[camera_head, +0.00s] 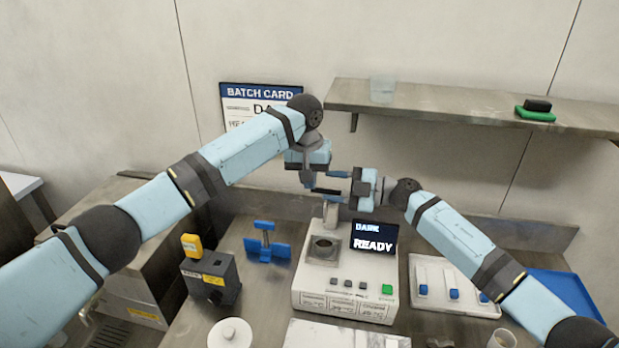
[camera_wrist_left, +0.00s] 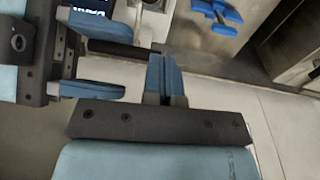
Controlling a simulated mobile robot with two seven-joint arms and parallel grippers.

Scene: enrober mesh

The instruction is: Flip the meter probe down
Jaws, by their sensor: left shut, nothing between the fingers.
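A grey upright post (camera_head: 331,214) stands behind the well. A dark bar (camera_head: 326,191) above it looks like the raised probe; it also shows in the left wrist view (camera_wrist_left: 125,48). My left gripper (camera_head: 308,184) points down beside the bar's left end, its fingers (camera_wrist_left: 164,75) shut and empty. My right gripper (camera_head: 335,187) comes from the right, fingers apart, one on each side of the bar. Contact is unclear.
A dark box with a yellow block (camera_head: 212,277) and a blue stand (camera_head: 266,243) are left of the meter. A white panel with blue switches (camera_head: 452,285) and a blue tray (camera_head: 566,298) are to the right. A shelf (camera_head: 450,105) overhangs behind.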

